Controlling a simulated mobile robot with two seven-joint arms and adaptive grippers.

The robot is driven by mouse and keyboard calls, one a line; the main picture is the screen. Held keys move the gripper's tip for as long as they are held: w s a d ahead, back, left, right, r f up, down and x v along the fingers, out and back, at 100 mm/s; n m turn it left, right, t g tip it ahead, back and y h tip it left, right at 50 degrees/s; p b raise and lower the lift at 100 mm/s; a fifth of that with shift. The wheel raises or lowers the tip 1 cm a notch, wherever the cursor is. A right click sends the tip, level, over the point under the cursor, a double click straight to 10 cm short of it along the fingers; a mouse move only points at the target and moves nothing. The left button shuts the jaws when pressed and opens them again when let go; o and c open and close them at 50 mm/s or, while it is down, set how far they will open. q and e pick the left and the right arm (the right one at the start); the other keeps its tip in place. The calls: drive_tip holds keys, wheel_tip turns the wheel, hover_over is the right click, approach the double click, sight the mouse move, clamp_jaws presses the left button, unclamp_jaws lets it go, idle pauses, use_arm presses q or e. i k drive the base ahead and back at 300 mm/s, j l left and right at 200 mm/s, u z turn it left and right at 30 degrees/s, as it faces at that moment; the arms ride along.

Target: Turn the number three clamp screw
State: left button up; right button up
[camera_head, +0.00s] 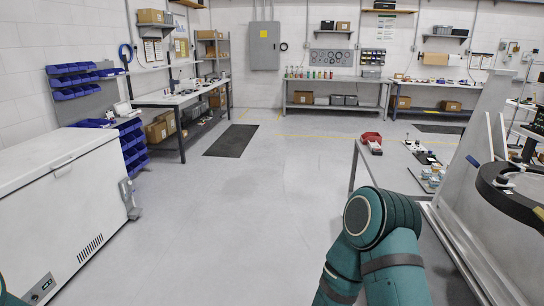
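The mirror fixture stands at the right edge. Its black ring (500,197) is cut off by the picture edge and sits beside a tall grey slanted frame (487,110). A small clamp-like part (505,182) sits on the ring. It is too small to tell whether it is a clamp screw, and I see no number on it. My teal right arm rises from the bottom, left of the fixture, but its gripper is out of view. Only a sliver of my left arm shows in the lower left corner, and its gripper is out of view.
A grey table (398,174) with a red bin (372,138) and small parts stands left of the fixture. A white chest freezer (70,205) stands at the left. Workbenches line the far walls. The floor (235,215) in the middle is clear, with a dark mat (231,141) farther back.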

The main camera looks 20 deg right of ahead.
sight(501, 180)
drive_tip(key=i+l+z, duration=0.1)
drive_tip(key=i+z, duration=0.25)
drive_tip(key=i, duration=0.3)
drive_tip(key=i+z, duration=0.35)
drive_tip(key=i, duration=0.3)
drive_tip(key=i+l, duration=0.1)
drive_tip(key=i, duration=1.3)
drive_tip(key=i+u, duration=0.15)
drive_tip(key=u, duration=6.25)
